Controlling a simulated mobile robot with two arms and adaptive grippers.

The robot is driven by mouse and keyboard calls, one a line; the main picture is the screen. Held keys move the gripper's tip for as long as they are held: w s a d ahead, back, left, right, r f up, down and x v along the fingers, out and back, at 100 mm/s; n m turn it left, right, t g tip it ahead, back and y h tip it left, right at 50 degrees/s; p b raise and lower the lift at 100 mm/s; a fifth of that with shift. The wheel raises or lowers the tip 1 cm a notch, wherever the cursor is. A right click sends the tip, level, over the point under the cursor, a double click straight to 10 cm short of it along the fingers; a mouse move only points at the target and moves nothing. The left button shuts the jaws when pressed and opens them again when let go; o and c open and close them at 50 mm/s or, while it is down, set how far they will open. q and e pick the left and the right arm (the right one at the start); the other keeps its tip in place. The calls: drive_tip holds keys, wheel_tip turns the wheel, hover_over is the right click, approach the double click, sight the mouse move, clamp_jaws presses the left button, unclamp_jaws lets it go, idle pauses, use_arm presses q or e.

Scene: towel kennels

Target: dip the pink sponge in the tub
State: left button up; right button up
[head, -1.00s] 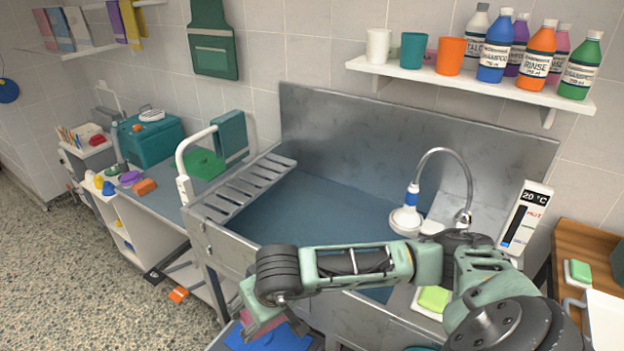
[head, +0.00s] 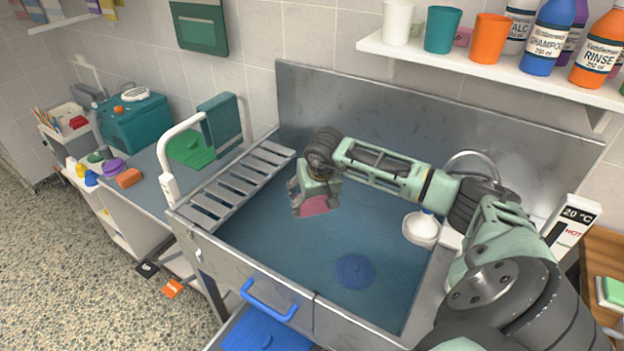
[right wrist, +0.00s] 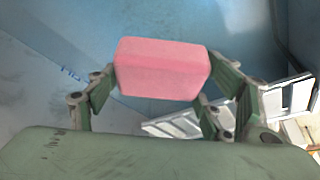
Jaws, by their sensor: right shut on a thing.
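The pink sponge (head: 314,205) is in my right gripper (head: 312,208), which is shut on it. In the head view the gripper is over the left back part of the tub (head: 290,240), near the slatted rack. The tub is a metal basin with blue water-like fill. In the right wrist view the pink sponge (right wrist: 162,68) sits between the green fingers of my right gripper (right wrist: 165,85). I cannot tell whether the sponge touches the water. My left gripper is not in view.
A slatted metal rack (head: 238,187) lies across the tub's left end. A round blue object (head: 354,271) shows in the tub, and a white shower head (head: 421,228) is at its right. A blue handle (head: 268,300) is on the front wall. Bottles and cups stand on the shelf (head: 480,67) above.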

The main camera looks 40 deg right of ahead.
sight(313, 210)
drive_tip(key=shift+f, duration=0.1)
drive_tip(key=shift+s+a+f+b, duration=0.3)
drive_tip(key=shift+s+a+b, duration=0.3)
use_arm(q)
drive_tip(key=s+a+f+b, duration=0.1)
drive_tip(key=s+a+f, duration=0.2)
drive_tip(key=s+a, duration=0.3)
use_arm(e)
wheel_tip(313, 210, down, 2)
use_arm(q)
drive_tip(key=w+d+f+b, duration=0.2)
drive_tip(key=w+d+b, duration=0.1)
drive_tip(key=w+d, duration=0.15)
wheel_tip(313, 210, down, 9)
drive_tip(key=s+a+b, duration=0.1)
drive_tip(key=b, duration=0.7)
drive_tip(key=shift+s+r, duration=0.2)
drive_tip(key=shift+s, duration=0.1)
use_arm(e)
wheel_tip(313, 210, down, 16)
drive_tip(key=shift+d+r, duration=0.15)
drive_tip(key=shift+r, duration=0.05)
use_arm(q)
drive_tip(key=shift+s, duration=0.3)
use_arm(e)
drive_tip(key=shift+w, duration=0.1)
